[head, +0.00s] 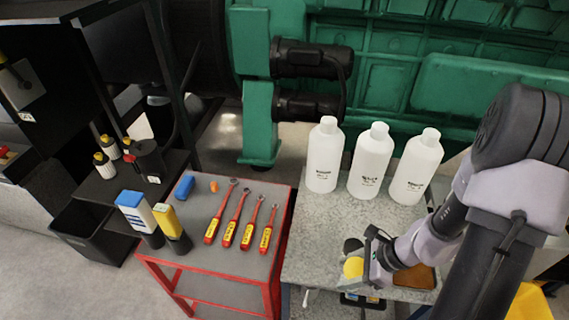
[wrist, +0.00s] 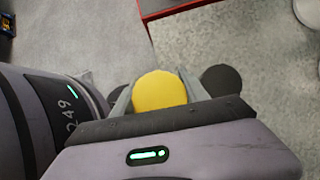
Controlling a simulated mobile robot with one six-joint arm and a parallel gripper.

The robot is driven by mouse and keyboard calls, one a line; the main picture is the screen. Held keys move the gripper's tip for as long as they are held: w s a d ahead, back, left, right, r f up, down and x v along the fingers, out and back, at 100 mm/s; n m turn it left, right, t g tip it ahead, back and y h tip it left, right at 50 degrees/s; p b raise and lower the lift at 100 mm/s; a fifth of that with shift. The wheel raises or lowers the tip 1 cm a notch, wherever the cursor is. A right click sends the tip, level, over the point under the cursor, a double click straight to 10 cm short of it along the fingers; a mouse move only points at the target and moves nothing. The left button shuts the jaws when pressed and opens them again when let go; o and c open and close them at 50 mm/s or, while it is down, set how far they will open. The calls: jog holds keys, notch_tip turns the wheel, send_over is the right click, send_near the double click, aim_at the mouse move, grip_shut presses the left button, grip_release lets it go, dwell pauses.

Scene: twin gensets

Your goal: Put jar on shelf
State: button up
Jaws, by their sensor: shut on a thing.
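My gripper (head: 356,262) is over the front left of the grey speckled worktop in the head view. It is shut on a jar with a round yellow lid (head: 353,267). In the wrist view the yellow lid (wrist: 160,90) shows between the two fingers of my gripper (wrist: 160,92); the jar's body is hidden. A black shelf unit (head: 92,187) stands at the far left of the head view, beyond the red cart. Small jars with yellow lids (head: 104,162) stand on its lower board, beside dark items.
Several white bottles (head: 368,160) stand along the back of the worktop (head: 318,235). A black bin (head: 92,235) sits below the shelf.

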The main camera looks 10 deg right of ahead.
jog(key=w+a+n+g+h+b, duration=0.3)
jog(key=w+n+g, duration=0.1)
jog(key=n, duration=0.7)
jog(key=w+a+r+n+g+h+b, duration=0.1)
jog(key=w+a+n+g+h+b, duration=0.2)
jog(key=n, duration=0.8)
jog(key=shift+w+a+g+b, duration=0.35)
jog(key=shift+w+g+b, duration=0.25)
jog(key=shift+w+g, duration=0.5)
jog(key=shift+w, duration=0.1)
